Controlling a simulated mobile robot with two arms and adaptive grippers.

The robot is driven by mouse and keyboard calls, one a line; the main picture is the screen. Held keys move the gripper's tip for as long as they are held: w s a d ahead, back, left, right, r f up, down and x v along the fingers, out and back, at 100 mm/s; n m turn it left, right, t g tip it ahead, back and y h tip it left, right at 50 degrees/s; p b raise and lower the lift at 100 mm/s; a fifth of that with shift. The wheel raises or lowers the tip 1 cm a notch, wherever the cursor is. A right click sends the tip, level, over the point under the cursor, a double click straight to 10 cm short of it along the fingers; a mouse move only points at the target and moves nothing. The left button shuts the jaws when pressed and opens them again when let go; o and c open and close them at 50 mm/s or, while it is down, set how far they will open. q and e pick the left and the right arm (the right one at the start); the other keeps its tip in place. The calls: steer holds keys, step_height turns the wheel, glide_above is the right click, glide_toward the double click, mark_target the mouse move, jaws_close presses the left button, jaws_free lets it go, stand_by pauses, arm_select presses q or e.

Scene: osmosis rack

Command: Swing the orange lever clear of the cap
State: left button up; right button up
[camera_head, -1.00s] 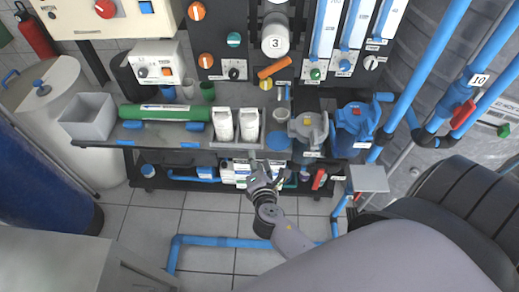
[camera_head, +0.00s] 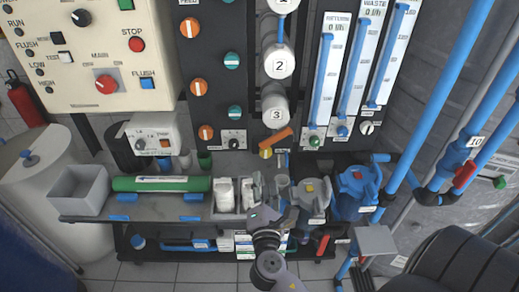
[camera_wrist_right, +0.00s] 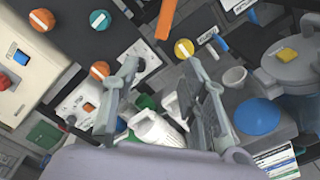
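The orange lever (camera_head: 276,139) slants up to the right on the dark panel, below the white housing marked 3 (camera_head: 274,113). A round yellow part (camera_head: 265,153), possibly the cap, sits at the lever's lower left end. In the right wrist view the lever (camera_wrist_right: 167,18) is at the top, just above the yellow part (camera_wrist_right: 184,48). My right gripper (camera_head: 262,192) is below the lever, in front of the bench, and apart from it. Its fingers (camera_wrist_right: 162,75) are spread with white bottles showing between and behind them. My left gripper is not in view.
White bottles (camera_head: 224,194), a small cup (camera_head: 282,181), a grey housing (camera_head: 313,196) and a blue housing (camera_head: 357,187) crowd the bench. A green cylinder (camera_head: 161,184) lies to the left. Blue pipes (camera_head: 437,100) rise at the right.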

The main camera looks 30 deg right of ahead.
steer(key=w+d, duration=0.1)
steer(key=d, duration=0.1)
steer(key=p, duration=0.3)
glide_toward(266, 145)
steer(key=x, duration=1)
steer(key=shift+w, duration=0.2)
steer(key=shift+w+d+f+p, duration=0.1)
steer(key=shift+w+d+p, duration=0.1)
steer(key=shift+w+p, duration=0.1)
steer(key=shift+w, duration=0.1)
steer(key=c, duration=0.7)
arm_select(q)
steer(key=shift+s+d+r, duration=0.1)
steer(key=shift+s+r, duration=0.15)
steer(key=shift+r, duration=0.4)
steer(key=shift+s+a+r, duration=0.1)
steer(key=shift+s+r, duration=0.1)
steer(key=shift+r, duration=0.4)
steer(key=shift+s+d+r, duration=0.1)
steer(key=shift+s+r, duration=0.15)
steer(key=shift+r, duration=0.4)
arm_select(e)
jaws_close()
